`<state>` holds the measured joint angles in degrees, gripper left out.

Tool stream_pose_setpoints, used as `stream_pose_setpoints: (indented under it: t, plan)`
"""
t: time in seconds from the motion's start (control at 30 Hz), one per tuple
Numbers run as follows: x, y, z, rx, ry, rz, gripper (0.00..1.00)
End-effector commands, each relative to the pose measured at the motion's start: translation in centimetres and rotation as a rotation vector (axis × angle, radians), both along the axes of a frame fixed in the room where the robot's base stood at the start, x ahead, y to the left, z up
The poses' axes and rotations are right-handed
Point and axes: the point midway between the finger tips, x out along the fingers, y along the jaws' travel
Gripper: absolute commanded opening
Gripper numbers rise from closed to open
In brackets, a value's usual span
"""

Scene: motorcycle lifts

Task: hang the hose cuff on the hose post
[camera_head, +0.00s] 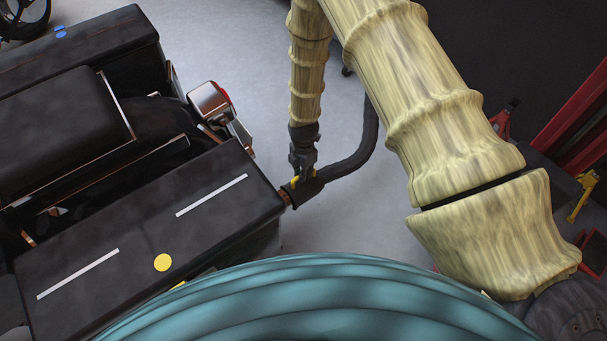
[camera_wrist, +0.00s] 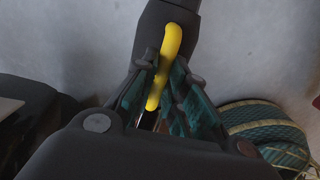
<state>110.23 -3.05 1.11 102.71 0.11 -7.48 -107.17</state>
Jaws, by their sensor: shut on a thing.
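The dark hose cuff (camera_head: 309,190) is at the right end of the black box of the motorcycle. Its yellow grip (camera_wrist: 170,50) stands between my fingers in the wrist view. My gripper (camera_head: 299,172) points down and is shut on this grip; it also shows in the wrist view (camera_wrist: 163,80). A black hose (camera_head: 362,152) runs from the cuff to the right and up behind my arm. A short copper-coloured pipe end (camera_head: 286,197) shows at the cuff's left end; I cannot tell whether the cuff is around it or beside it. I cannot identify the hose post.
The motorcycle with black boxes (camera_head: 150,235) fills the left of the head view. Grey floor (camera_head: 345,220) lies open right of the cuff. Red lift parts (camera_head: 575,115) and a yellow piece (camera_head: 582,198) stand at the far right.

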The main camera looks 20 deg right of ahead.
Motion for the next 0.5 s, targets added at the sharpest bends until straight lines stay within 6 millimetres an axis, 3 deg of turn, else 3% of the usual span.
stream_pose_setpoints:
  t: [0.5]
  plan:
    - [0.02, 0.01, 0.56, 0.000, 0.000, 0.000, 0.00]
